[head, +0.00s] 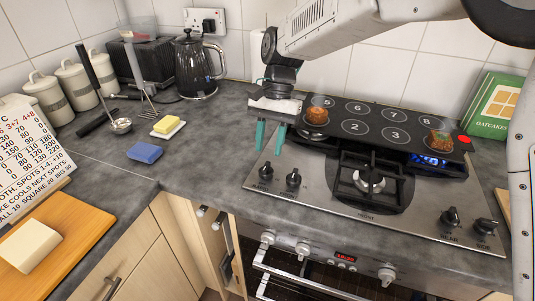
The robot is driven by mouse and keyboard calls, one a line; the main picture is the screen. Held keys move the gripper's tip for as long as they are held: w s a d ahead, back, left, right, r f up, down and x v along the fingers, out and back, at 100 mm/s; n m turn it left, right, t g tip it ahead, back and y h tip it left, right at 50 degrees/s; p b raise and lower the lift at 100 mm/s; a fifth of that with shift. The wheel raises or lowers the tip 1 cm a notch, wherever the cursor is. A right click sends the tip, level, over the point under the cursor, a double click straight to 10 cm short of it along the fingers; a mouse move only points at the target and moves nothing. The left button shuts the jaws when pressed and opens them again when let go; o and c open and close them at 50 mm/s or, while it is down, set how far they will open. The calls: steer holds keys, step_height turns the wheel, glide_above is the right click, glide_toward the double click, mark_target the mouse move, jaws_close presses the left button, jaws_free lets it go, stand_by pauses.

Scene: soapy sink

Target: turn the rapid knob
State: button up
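Several black knobs sit on the steel hob (317,195). At its left front are a left knob (265,170) and a knob beside it (293,178). At the right front are another knob (451,218) and the far-right knob (486,226). Small labels lie by the knobs; I cannot read for certain which one says rapid. My gripper (270,136) points down over the hob's left rear edge, behind the left pair of knobs. Its two teal fingers are apart with nothing between them. It appears clear of the knobs.
A black panel (385,126) with numbered circles and food lies across the hob's rear. A pan support (370,176) stands mid-hob. Oven knobs (303,249) line the front below.

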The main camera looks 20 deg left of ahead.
steer(key=v, duration=0.4)
steer(key=shift+f, duration=0.1)
steer(key=s+d+r+t, duration=0.1)
steer(key=s+d+t, duration=0.1)
steer(key=s+d, duration=0.6)
steer(key=s+d+r+t, duration=0.2)
steer(key=s+d, duration=0.6)
steer(key=d, duration=1.1)
steer(key=s+d+r+n+t, duration=0.1)
steer(key=s+d+r, duration=0.1)
steer(key=s+d, duration=0.6)
steer(key=shift+d+t, duration=0.4)
steer(key=shift+d, duration=2.4)
steer(key=shift+s, duration=0.1)
stand_by(1.1)
